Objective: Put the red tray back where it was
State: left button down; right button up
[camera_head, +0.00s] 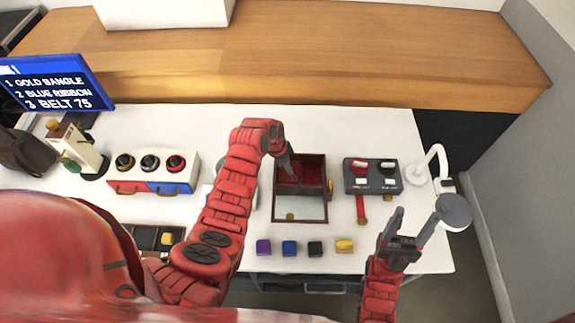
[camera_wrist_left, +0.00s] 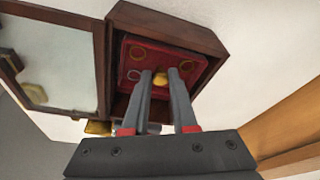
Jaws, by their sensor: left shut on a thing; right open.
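The red tray (camera_wrist_left: 196,66) shows inside the walls of a dark wooden box (camera_wrist_left: 150,18), with a few rings lying on it. In the head view the tray (camera_head: 284,174) is partly hidden by my gripper. My left gripper (camera_wrist_left: 167,76) is shut on the tray, its fingertips at a small gold knob (camera_wrist_left: 173,77) on it. I cannot tell whether the tray rests fully on the box's bottom. The box's mirrored lid (camera_head: 300,208) lies open toward me. My right gripper (camera_head: 416,222) is open and empty, at the table's front right.
A grey switch box (camera_head: 373,176) and a white lamp (camera_head: 437,155) stand right of the wooden box. A drawer unit with knobs (camera_head: 152,172) stands left. Several small coloured boxes (camera_head: 290,248) line the front edge. A blue sign (camera_head: 52,85) stands back left.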

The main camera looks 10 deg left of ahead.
pick_arm(q)
jog(key=shift+f+b, duration=0.6)
jog(key=shift+b, duration=0.1)
jog(key=c, duration=0.7)
grip_release()
jog(key=shift+r, duration=0.1)
